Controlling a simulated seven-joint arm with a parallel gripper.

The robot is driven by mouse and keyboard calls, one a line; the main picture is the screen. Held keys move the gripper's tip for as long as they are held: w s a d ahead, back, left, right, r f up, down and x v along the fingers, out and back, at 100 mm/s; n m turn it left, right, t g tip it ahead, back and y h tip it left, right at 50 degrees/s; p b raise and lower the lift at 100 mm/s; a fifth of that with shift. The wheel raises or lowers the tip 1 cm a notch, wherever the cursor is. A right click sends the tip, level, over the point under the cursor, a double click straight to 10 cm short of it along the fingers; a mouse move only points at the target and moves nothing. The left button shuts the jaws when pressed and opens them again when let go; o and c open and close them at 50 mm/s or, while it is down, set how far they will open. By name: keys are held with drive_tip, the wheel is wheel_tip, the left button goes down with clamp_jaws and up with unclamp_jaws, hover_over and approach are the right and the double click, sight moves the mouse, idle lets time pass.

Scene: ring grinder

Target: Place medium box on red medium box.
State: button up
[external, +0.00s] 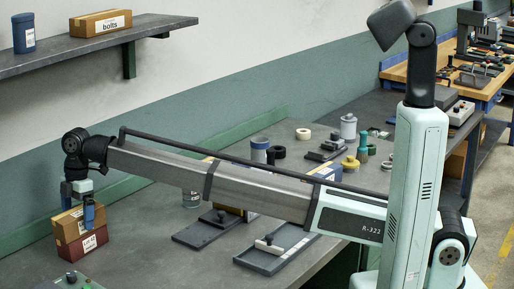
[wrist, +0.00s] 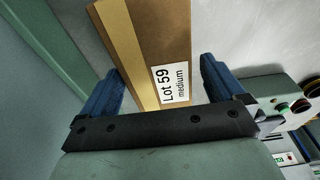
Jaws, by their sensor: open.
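A brown cardboard medium box (external: 67,222) sits on top of a red medium box (external: 81,246) at the far left of the bench in the external view. The two look stacked and touching. My gripper (external: 78,208) is just above the upper box, fingers pointing down. In the wrist view the upper box (wrist: 140,40), labelled "Lot 59 medium", lies between the blue fingers of my gripper (wrist: 161,74). The fingers are open, and a gap shows beside the right one. The red box cannot be made out in the wrist view.
A button box (external: 72,281) stands close to the stack, also at the right of the wrist view (wrist: 282,92). Grey trays (external: 275,250), cans and tape rolls lie on the bench under my arm. A shelf (external: 80,50) hangs on the wall above.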

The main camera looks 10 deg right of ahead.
sight(82, 210)
wheel_tip(82, 210, up, 11)
drive_tip(key=w+d, duration=0.1)
idle(0.3)
